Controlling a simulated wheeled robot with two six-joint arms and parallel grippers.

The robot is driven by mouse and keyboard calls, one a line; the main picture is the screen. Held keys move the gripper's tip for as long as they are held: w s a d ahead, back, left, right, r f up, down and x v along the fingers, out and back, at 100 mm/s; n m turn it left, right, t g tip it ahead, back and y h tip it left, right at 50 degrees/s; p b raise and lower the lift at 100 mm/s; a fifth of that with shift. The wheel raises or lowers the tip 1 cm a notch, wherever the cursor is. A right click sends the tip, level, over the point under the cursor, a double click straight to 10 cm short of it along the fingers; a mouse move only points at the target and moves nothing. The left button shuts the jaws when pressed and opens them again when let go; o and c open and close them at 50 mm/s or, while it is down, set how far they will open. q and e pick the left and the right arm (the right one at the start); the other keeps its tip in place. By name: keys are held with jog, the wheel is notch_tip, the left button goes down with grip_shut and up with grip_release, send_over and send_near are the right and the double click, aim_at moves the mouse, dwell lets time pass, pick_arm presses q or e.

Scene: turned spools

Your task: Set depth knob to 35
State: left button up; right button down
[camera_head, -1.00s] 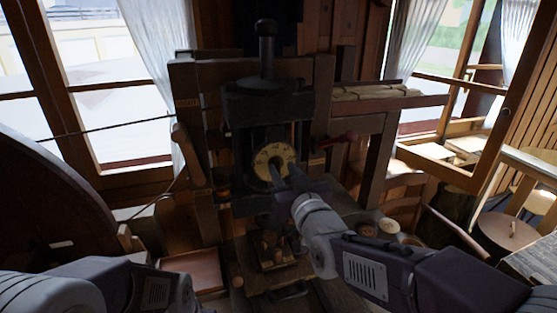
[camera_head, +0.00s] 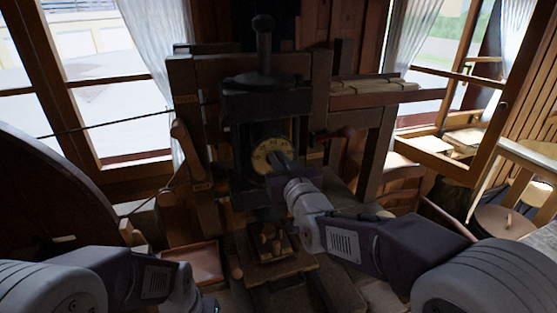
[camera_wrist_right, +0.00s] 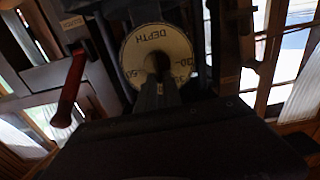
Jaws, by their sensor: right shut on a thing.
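The depth knob's pale round dial (camera_head: 268,155) sits on the front of the dark machine (camera_head: 265,105). In the right wrist view the dial (camera_wrist_right: 145,45) shows the word DEPTH and some numbers near its edge. The digits are partly hidden, and I cannot tell the exact setting. My right gripper (camera_head: 279,163) is shut on the knob at the dial's middle. Its fingers (camera_wrist_right: 159,88) cover the knob and the dial's lower part in the right wrist view.
A red-handled lever (camera_wrist_right: 70,85) stands left of the dial in the right wrist view. A wooden block with spools (camera_head: 270,245) sits below the dial. A shallow tray (camera_head: 197,263) lies to its left. A large wheel (camera_head: 45,190) stands at far left.

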jog(key=shift+f, duration=0.1)
jog(key=shift+s+a+f+n+b, duration=0.1)
jog(key=shift+a+n+b, duration=0.2)
jog(key=shift+n, duration=0.95)
jog(key=shift+s+a+f+n+b, duration=0.1)
jog(key=shift+n+b, duration=0.35)
jog(key=shift+n, duration=0.85)
jog(key=shift+a+f+n+b, duration=0.1)
jog(key=shift+a+n+b, duration=0.2)
jog(key=shift+n, duration=0.95)
jog(key=shift+d, duration=0.1)
jog(key=c, duration=1.7)
grip_release()
jog(key=shift+o, duration=1)
jog(key=shift+s+r, duration=0.15)
